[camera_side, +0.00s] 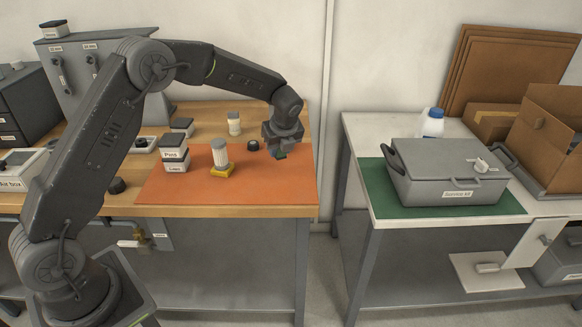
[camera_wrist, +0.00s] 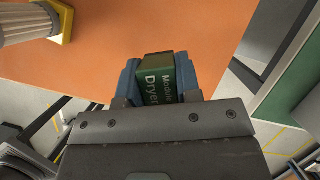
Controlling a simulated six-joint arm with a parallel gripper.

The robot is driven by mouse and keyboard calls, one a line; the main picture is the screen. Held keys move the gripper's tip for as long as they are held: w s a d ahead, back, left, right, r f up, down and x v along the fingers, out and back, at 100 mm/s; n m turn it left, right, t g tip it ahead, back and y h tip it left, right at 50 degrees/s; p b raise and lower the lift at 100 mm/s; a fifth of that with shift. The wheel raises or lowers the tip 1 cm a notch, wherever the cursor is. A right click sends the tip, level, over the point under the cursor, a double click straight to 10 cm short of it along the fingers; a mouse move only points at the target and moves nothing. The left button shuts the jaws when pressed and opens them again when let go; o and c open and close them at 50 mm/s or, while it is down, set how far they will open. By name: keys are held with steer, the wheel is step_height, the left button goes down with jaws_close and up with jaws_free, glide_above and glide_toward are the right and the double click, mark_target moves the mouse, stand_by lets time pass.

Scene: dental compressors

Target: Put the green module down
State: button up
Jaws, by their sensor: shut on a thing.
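The green module (camera_wrist: 160,77), with a label reading in part "Dryer", sits between the two blue fingers of my gripper (camera_wrist: 160,82) in the wrist view. My gripper (camera_side: 279,150) is shut on it. In the side view a small part of the green module (camera_side: 279,156) shows below the fingers, at the right part of the orange mat (camera_side: 200,192). I cannot tell whether its underside touches the mat.
A white ribbed cylinder on a yellow base (camera_side: 221,170) stands on the mat to the left. A black round part (camera_side: 253,145) is close to my gripper. Stacked labelled boxes (camera_side: 174,160) stand further left. The mat's front right area is clear.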

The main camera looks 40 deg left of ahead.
mark_target(289, 173)
steer(key=w+d+f, duration=0.1)
steer(key=d+f, duration=0.1)
steer(key=shift+w+d, duration=0.3)
steer(key=shift+w, duration=0.05)
steer(key=shift+f, duration=1.95)
steer(key=shift+f, duration=0.2)
steer(key=o, duration=0.9)
